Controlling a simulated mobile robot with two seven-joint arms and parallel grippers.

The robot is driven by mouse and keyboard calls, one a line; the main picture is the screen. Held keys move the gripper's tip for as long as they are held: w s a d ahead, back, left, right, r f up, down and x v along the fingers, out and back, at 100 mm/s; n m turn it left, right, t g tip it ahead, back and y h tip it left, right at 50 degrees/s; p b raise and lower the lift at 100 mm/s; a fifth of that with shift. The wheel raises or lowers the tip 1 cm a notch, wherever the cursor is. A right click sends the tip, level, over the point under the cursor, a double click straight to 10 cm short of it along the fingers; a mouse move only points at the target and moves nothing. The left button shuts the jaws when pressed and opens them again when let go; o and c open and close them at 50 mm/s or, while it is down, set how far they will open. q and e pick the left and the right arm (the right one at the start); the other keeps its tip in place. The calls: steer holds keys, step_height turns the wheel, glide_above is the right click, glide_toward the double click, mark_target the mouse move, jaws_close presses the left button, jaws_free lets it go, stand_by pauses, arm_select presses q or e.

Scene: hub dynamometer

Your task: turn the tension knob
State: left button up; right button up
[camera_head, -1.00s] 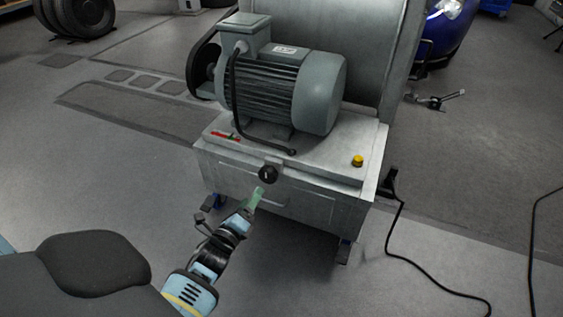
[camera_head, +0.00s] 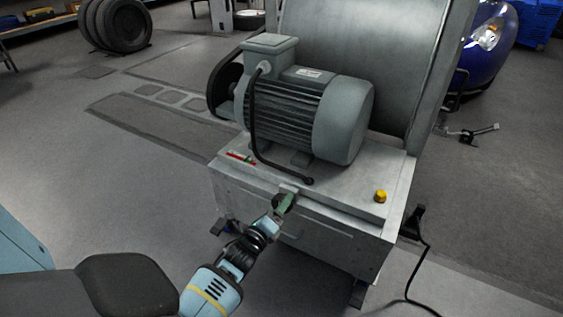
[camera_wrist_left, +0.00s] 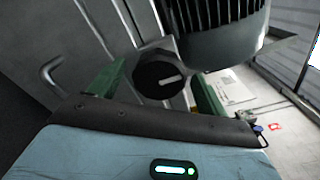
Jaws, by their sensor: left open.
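The tension knob is a black round knob with a white pointer line, on the front of the grey metal cabinet (camera_head: 330,236). In the left wrist view the knob (camera_wrist_left: 159,75) sits between the two green fingers of my left gripper (camera_wrist_left: 155,88). The fingers are open, with a gap visible on each side of the knob. In the head view my left gripper (camera_head: 284,204) is at the knob and covers most of it. Whether a fingertip touches the knob cannot be told. My right gripper is not in view.
A grey electric motor (camera_head: 300,110) with a black cable stands on the cabinet, in front of a large drum (camera_head: 370,60). A black cable (camera_head: 420,270) lies on the floor at right.

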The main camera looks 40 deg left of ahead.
arm_select(q)
steer(key=shift+x, duration=0.75)
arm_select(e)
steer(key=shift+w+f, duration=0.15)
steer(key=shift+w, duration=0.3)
arm_select(q)
steer(key=c, duration=1)
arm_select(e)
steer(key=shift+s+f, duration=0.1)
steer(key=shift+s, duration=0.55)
arm_select(q)
steer(key=shift+n, duration=0.3)
